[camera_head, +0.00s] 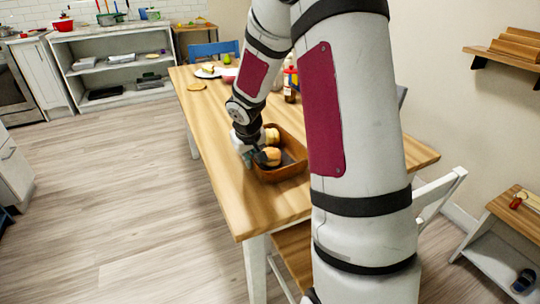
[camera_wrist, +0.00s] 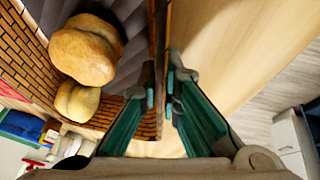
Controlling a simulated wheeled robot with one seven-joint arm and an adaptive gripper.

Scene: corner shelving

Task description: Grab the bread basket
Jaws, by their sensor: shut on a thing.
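The bread basket (camera_head: 287,171) is a brown rectangular basket on the wooden table, near its left edge. Rolls of bread (camera_head: 271,157) lie inside it. In the wrist view the woven basket wall (camera_wrist: 29,52) and the rolls (camera_wrist: 84,50) fill the left side. My gripper (camera_head: 247,158) is at the basket's left side in the head view. In the wrist view its teal fingers (camera_wrist: 162,92) are shut on the basket's side wall, one finger on each side. The far part of the basket is partly hidden by my arm in the head view.
The wooden table (camera_head: 222,180) has bare room in front of the basket. A white chair (camera_head: 437,195) is at the right. The floor (camera_head: 120,190) to the left is clear.

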